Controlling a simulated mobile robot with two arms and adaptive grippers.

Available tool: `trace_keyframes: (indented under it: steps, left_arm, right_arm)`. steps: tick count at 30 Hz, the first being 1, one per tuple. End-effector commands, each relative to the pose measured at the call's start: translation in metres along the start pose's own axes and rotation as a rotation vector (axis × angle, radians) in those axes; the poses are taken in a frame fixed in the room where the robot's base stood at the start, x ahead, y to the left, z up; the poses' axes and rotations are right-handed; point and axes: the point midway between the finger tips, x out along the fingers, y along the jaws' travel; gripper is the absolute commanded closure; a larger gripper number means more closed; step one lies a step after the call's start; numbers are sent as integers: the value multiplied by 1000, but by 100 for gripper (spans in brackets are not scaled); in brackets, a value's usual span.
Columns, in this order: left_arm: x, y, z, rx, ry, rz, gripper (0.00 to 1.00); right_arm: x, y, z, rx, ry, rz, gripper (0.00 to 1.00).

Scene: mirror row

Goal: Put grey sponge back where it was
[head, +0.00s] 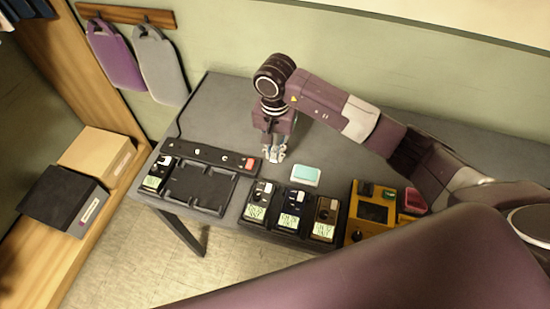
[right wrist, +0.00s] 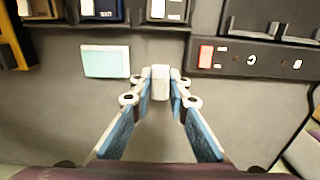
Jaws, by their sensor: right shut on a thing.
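My right gripper (head: 274,153) is over the grey table, behind the row of devices and left of a pale teal block (head: 305,175). In the right wrist view its fingertips (right wrist: 160,84) are closed on a small light grey block, which looks like the grey sponge (right wrist: 160,81). The gripper mostly hides this block in the head view. The teal block (right wrist: 105,61) lies flat on the table, apart from the gripper. My left gripper is not in view.
A black charging dock (head: 203,187) with empty bays is at left. Several handheld devices (head: 291,210) stand along the front edge, beside a yellow unit (head: 369,213) and a pink item (head: 413,201). Purple (head: 115,54) and grey (head: 159,64) boards hang on the wall. The table behind is clear.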

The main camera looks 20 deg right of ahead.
Motion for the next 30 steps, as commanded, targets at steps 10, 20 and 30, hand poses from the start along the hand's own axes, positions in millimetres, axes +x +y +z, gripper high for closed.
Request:
trace_keyframes:
  steps: [10,20,30]
  left_arm:
    - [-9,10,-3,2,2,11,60]
    - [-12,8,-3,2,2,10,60]
    - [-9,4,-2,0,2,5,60]
  right_arm:
    - [32,0,1,1,-3,1,100]
    - [56,0,0,0,1,-1,100]
    - [59,0,0,-1,0,-1,77]
